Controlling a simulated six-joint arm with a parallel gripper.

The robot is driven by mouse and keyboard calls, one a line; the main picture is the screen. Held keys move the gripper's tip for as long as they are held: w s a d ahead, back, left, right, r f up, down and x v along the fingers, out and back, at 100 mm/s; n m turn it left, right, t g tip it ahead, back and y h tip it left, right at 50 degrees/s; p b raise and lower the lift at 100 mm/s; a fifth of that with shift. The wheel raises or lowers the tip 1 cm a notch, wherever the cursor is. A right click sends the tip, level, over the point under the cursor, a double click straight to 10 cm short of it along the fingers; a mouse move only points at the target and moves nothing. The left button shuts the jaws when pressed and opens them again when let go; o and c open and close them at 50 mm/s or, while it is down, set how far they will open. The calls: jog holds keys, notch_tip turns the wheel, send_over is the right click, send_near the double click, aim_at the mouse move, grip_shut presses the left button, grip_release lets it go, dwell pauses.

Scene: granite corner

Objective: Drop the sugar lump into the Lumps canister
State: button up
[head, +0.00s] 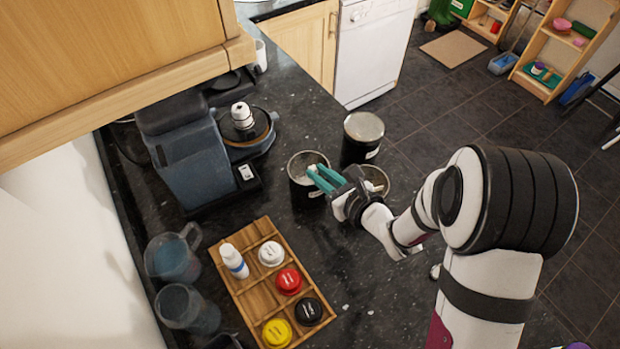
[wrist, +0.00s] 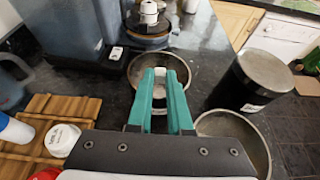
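My gripper (head: 317,174), with two green fingers, reaches over the open, dark canister (head: 296,186) left of it; its tips are at or just above the mouth. In the wrist view the fingertips (wrist: 163,76) lie over that canister's rim (wrist: 134,66). The fingers are a narrow gap apart with a small pale piece between them, which looks like the sugar lump (wrist: 160,88); it is mostly hidden. A second open canister (head: 384,177) stands partly behind my gripper, and a third canister (head: 363,128) has its lid on. I cannot read which label says Lumps.
A wooden tray (head: 237,290) with a white bottle (head: 233,262) and white, red, black and yellow lidded pots lies at the front left. A grey machine (head: 190,150) stands behind it. Clear jugs (head: 172,258) line the left wall. The counter's right edge drops to the floor.

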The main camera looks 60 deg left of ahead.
jog(key=o, duration=0.5)
jog(key=v, duration=1.5)
jog(key=shift+d, duration=0.4)
